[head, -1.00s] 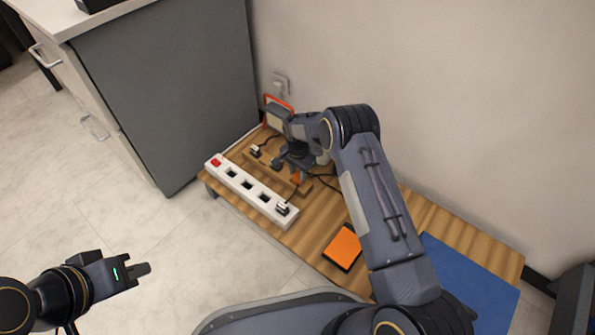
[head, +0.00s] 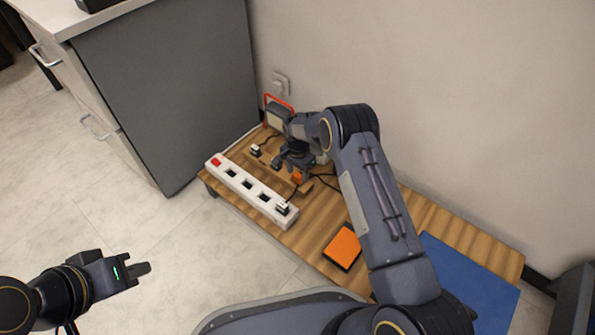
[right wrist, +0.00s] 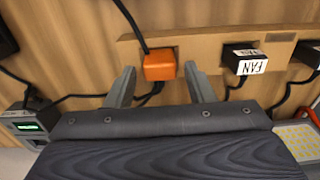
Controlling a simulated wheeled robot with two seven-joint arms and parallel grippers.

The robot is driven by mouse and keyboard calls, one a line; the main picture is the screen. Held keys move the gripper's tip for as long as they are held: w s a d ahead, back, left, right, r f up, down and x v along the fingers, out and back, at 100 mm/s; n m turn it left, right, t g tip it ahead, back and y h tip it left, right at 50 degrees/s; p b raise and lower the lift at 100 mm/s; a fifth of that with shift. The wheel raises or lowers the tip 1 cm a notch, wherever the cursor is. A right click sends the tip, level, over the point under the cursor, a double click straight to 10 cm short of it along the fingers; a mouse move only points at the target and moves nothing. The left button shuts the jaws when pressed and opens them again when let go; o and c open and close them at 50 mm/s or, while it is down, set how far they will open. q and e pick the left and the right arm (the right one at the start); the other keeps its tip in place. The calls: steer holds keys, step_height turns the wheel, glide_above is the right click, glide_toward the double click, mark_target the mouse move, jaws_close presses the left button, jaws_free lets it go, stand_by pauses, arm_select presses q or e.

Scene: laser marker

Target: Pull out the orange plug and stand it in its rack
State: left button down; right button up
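The orange plug (right wrist: 159,66) sits upright at the wooden rack (right wrist: 210,52), its dark cord running up past the rack. It also shows in the head view (head: 297,177), partly covered by my right gripper (head: 291,166). In the right wrist view my right gripper (right wrist: 160,76) is open, with one finger on each side of the orange plug and visible gaps between. How deep the plug sits in its slot is hidden. My left gripper (head: 140,268) is empty over the floor at the lower left; its finger gap is unclear.
A white power strip (head: 238,183) with a red switch lies along the bench's front edge, a plug (head: 282,208) at its near end. A black plug labelled FAN (right wrist: 244,60) stands beside the orange one. Loose cords, an orange pad (head: 343,246) and a blue mat (head: 460,278) are nearby.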

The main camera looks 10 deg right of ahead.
steer(key=shift+o, duration=0.7)
step_height(320, 180, up, 8)
steer(key=p, duration=0.4)
step_height(320, 180, up, 6)
steer(key=p, duration=0.3)
glide_above(298, 175)
steer(key=shift+w+f, duration=0.1)
